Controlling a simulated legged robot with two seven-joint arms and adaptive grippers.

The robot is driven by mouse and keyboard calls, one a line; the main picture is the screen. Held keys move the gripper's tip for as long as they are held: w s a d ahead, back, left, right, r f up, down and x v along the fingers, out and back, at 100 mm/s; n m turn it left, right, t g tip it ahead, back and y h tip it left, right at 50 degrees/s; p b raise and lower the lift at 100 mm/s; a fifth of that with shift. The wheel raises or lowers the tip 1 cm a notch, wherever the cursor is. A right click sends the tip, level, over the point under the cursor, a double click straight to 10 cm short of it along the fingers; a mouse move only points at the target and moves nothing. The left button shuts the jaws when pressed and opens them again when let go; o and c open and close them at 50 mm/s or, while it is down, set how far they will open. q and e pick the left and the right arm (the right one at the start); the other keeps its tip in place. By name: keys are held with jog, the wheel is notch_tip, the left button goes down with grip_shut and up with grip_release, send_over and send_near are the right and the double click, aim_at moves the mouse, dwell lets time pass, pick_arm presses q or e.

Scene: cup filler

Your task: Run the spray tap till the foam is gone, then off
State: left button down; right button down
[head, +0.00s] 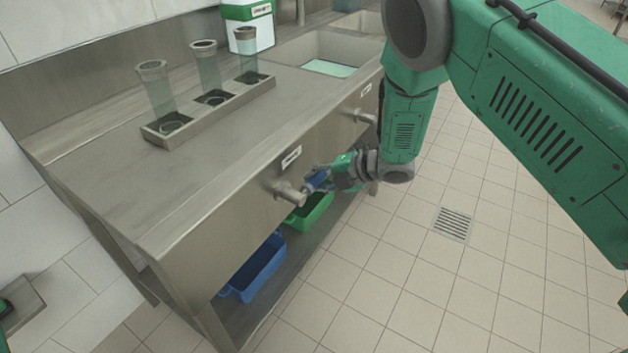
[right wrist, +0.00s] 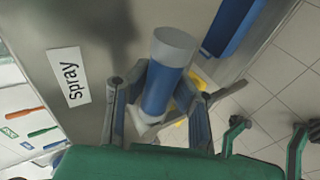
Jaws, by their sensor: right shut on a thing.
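The spray tap (head: 288,191) sticks out of the steel counter's front, below a white label (head: 291,157). The label reads "Spray" in the right wrist view (right wrist: 69,77). My right gripper (head: 322,181) is at the tap's blue handle (head: 316,182), shut on it. In the right wrist view, the fingers (right wrist: 155,108) lie on both sides of the blue handle (right wrist: 160,88) with its grey end. A sink basin (head: 308,49) at the back holds a pale green surface (head: 329,68); I cannot tell if this is foam. My left gripper is not in view.
A rack (head: 237,101) with several clear tubes stands on the counter. A second tap (head: 364,116) is farther along the front. Blue (head: 258,268) and green (head: 312,211) bins stand below. The tiled floor, with a drain grate (head: 452,224), is clear at right.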

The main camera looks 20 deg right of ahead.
jog(key=c, duration=1.3)
grip_release()
jog(key=shift+s, duration=0.15)
jog(key=shift+d, duration=0.1)
jog(key=v, duration=1.2)
jog(key=shift+f, duration=0.1)
